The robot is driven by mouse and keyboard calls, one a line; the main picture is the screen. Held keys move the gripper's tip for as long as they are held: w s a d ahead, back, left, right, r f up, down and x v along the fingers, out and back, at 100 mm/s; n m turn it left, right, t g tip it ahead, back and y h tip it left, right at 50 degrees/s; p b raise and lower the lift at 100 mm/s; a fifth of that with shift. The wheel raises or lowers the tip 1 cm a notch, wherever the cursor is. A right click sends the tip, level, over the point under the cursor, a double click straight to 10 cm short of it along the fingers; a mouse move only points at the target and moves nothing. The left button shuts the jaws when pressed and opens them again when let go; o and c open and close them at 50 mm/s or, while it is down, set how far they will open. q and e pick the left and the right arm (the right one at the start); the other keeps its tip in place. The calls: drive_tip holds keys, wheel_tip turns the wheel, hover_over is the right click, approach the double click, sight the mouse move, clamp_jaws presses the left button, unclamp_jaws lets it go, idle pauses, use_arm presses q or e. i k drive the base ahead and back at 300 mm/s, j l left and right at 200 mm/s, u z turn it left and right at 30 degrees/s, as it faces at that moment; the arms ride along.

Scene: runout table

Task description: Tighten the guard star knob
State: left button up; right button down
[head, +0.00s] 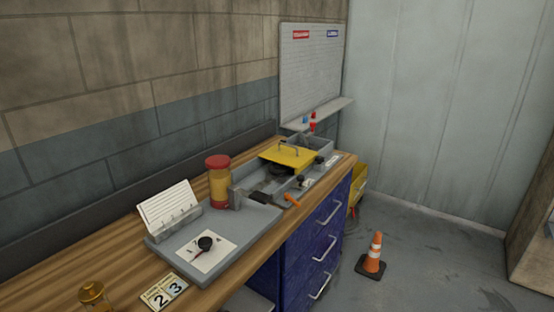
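A yellow guard (288,155) with a metal handle sits on a grey machine on the workbench. A small black knob (319,159) shows at the guard's right end. Another small dark knob-like part (302,183) is at the machine's front. A black round-headed piece (205,243) with a thin stem lies on a white sheet on the grey tray. I cannot tell which of these is the star knob, or how tight any is. Neither of my grippers is in view.
The wooden bench (118,262) also holds a red-lidded yellow jar (218,184), a white card stand (169,208), a number calendar (164,291) and a brass object (95,294). An orange handle (291,200) juts toward the front edge. A traffic cone (372,258) stands on open floor.

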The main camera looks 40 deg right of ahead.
sight(320, 159)
drive_tip(key=z, duration=1.55)
